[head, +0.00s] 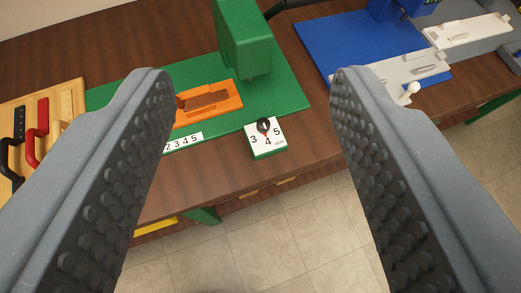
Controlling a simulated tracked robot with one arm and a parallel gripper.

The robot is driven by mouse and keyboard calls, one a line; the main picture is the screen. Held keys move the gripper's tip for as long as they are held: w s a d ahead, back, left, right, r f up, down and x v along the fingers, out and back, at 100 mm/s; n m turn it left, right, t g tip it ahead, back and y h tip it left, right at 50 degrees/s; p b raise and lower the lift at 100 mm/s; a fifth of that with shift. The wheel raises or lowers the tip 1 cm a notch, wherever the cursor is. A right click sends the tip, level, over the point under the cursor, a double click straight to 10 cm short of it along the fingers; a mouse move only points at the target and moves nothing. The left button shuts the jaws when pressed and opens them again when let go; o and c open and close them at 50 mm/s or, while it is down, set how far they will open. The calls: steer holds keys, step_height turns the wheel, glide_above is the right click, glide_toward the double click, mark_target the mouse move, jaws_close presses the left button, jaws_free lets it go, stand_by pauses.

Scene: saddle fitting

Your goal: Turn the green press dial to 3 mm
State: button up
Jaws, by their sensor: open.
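The green press (243,35) stands on a green base plate (285,92) on the wooden table. Its dial (264,127) is a small dark knob on a white-topped green block (268,153) at the table's front edge. The dial shows between the fingers, farther off, and nothing is held.
An orange fixture (209,102) with a brown insert sits on the green plate, with a number strip (184,143) before it. A wooden rack (68,97) with black and red handles is at left. A blue base (340,45) with grey fixtures is at right. Tiled floor lies in front.

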steer(key=w+d+f+n+g+y+b, duration=0.1)
steer(key=w+f, duration=0.3)
steer(key=f, duration=0.4)
steer(key=w+f+g+b, duration=0.1)
steer(key=w+f, duration=0.2)
steer(key=f, duration=0.5)
steer(key=n+g+b, duration=0.1)
steer(key=g+b, duration=0.1)
steer(key=b, duration=0.1)
glide_toward(264, 125)
steer(key=b+x, duration=0.1)
steer(key=x, duration=0.8)
steer(key=shift+w+b, duration=0.1)
steer(key=shift+b, duration=0.25)
steer(key=c, duration=1)
